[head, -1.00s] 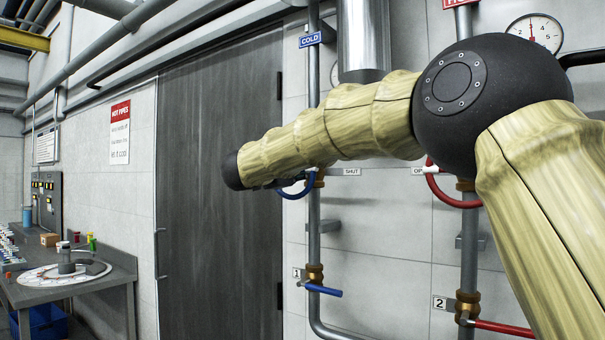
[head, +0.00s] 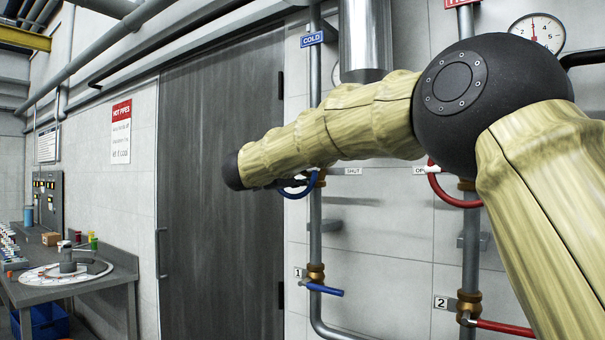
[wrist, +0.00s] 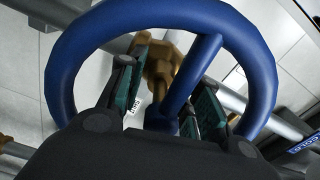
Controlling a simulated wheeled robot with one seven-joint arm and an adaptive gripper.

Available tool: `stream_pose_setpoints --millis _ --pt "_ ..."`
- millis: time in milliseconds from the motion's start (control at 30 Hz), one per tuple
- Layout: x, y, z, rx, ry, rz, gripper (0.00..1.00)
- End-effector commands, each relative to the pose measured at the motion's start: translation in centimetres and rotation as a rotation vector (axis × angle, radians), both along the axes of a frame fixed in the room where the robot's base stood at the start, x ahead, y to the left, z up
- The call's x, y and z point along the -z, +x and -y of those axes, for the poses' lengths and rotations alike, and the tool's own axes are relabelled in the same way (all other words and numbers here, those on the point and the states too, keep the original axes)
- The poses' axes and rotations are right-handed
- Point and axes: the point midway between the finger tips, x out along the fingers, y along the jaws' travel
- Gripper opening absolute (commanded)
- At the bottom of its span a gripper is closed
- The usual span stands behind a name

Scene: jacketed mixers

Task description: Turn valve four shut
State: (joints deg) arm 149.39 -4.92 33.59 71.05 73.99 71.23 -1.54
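A blue handwheel (head: 299,191) sits on the pipe under the COLD sign, with a SHUT label (head: 352,171) to its right. It fills much of the wrist view (wrist: 262,62), mounted on a brass valve body (wrist: 160,62). I cannot read a number four on it. My gripper (wrist: 168,88) is at the wheel, its two teal-padded fingers apart inside the rim, one on each side of a blue spoke. The right finger is close to the spoke; a gap shows at the left finger. In the head view my arm hides part of the wheel.
Below are a blue lever valve marked 1 (head: 325,289) and a red lever valve marked 2 (head: 500,327). A red handwheel (head: 447,199) is to the right, with a gauge (head: 538,34) above. A grey door (head: 215,200) and workbench (head: 75,290) are left.

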Motion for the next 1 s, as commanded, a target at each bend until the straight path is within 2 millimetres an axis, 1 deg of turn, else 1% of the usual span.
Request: stream_pose_setpoints --millis 200,333,467,700,800,1000 --pt "-0.1 -0.2 -0.1 0.000 0.000 0.001 0.34" --pt "-0.2 -1.0 -0.7 -0.001 0.000 0.001 0.34" --pt "-0.1 -2.6 -1.9 0.000 -0.001 0.000 0.34" --pt "-0.1 -6.1 -4.7 -0.001 -0.001 0.001 0.34" --pt "-0.1 -7.4 -5.7 -0.001 -0.001 0.000 0.34" --pt "-0.1 -9.0 -6.9 -0.001 0.000 0.000 0.34"
